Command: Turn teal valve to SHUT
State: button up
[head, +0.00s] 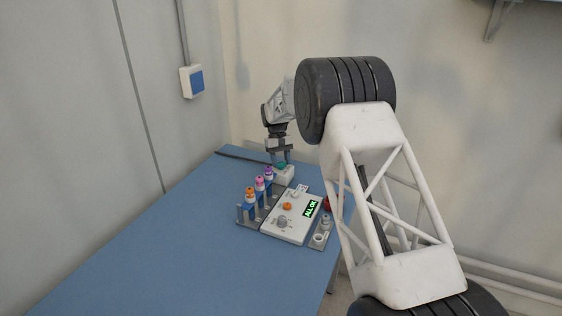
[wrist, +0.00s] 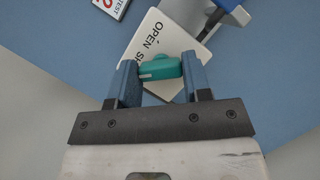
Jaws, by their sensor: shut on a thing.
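My gripper (wrist: 158,76) is shut on the teal valve, one blue finger at each end of the view of the handle. A pale mark shows on the handle's left end. In the head view the valve (head: 281,166) sits on its white box (head: 284,175) at the far end of the table, with my gripper (head: 281,158) above it. Where the handle points relative to the words is hard to tell.
A rack (head: 252,211) of tubes with orange, pink and purple caps stands left of the box. A white panel (head: 287,226) with a knob, an orange button and a green lit display lies in front. The table's left side is clear.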

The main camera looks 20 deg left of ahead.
dwell(0.4)
jog(key=o, duration=0.9)
jog(key=shift+r, duration=0.1)
jog(key=v, duration=0.7)
jog(key=shift+w+a+r, duration=0.1)
jog(key=shift+r, duration=0.15)
